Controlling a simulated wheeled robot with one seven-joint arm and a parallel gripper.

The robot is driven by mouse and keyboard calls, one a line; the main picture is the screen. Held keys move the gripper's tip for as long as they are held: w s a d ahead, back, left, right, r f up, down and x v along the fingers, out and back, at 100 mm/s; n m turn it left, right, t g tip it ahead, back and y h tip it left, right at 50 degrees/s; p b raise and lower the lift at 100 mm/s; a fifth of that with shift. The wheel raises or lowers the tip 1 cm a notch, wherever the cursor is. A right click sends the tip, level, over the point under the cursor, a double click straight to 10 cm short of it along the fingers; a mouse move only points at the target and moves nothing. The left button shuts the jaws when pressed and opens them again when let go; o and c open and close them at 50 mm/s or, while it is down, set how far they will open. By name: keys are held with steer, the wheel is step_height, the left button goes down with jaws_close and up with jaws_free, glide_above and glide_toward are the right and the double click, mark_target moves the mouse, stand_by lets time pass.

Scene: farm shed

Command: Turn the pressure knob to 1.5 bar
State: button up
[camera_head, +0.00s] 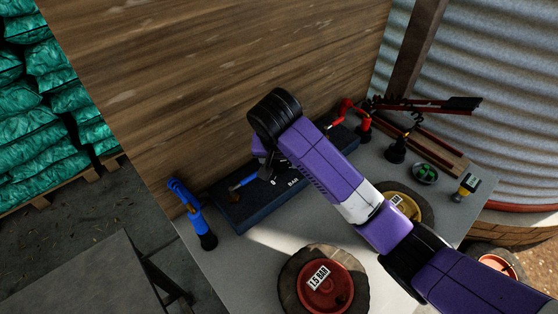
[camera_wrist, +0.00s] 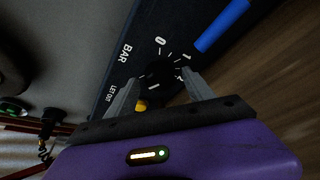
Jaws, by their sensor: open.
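The dark control panel (camera_head: 238,212) lies along the back of the table, with white lettering that reads BAR. In the wrist view the black pressure knob (camera_wrist: 158,72) sits on this panel (camera_wrist: 128,72), ringed by white tick marks with 0 and 1 readable. My gripper (camera_wrist: 163,82) is open, its two grey fingers on either side of the knob; I cannot tell whether they touch it. The knob's pointer and setting are not clear. In the head view my gripper (camera_head: 268,172) is over the panel and the arm hides the knob. A red lid (camera_head: 325,294) carries a 1.5 BAR tag (camera_head: 319,277).
A blue lever (camera_head: 243,183) lies on the panel; a blue fitting (camera_head: 192,212) stands to its left. A red fitting (camera_head: 362,122), a bowl (camera_head: 425,173) and a small yellow-and-black bottle (camera_head: 467,187) stand at the right. A yellow lid (camera_head: 407,203) is partly behind my arm. A wooden wall (camera_head: 220,70) rises behind.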

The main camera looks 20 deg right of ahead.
steer(key=shift+f, duration=0.15)
jaws_close()
steer(key=shift+p, duration=0.4)
